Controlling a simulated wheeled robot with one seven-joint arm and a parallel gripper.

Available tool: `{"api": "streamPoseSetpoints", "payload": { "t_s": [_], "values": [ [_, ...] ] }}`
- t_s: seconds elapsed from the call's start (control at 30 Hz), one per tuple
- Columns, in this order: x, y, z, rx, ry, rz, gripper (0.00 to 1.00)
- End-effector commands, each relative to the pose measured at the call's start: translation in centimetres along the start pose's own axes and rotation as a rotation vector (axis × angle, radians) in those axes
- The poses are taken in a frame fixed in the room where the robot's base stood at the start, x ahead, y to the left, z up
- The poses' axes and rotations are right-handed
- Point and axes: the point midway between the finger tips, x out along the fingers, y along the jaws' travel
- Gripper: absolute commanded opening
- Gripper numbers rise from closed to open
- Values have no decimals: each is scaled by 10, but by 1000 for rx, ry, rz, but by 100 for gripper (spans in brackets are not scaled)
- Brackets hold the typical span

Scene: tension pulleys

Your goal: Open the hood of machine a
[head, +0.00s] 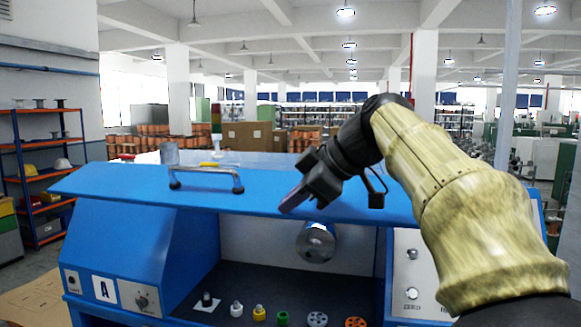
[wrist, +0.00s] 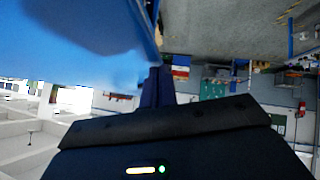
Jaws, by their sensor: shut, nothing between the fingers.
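Machine a (head: 140,235) is the blue machine with a white "A" label at its lower left. Its blue hood (head: 130,190) spans the top like a wide panel, with an open gap below its front edge. A metal bar handle (head: 207,171) is fixed to the hood left of centre. My gripper (head: 292,203) is shut and empty, right of the handle and apart from it. It overlaps the hood in the head view; whether it touches cannot be told. In the wrist view, the shut fingers (wrist: 157,85) are beside a large blue surface (wrist: 75,35), likely the hood.
Inside the machine are a metal cylinder (head: 317,242) and a row of small pulleys and fittings, including a green one (head: 283,318) and an orange one (head: 355,322). A control panel (head: 412,270) is at the right. A shelf (head: 42,150) stands at the far left.

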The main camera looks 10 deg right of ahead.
Motion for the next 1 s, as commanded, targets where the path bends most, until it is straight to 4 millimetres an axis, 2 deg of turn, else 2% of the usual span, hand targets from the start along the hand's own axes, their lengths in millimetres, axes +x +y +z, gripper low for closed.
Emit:
{"api": "streamPoseSetpoints", "payload": {
  "t_s": [0.03, 0.2, 0.8, 1.0],
  "values": [
    [7, -4, 8, -3, -2, 6, 0],
    [15, -9, 19, -15, -3, 24, 0],
    [49, -30, 54, -73, -4, 85, 0],
    [55, -35, 60, -89, -3, 98, 0]
  ]
}}
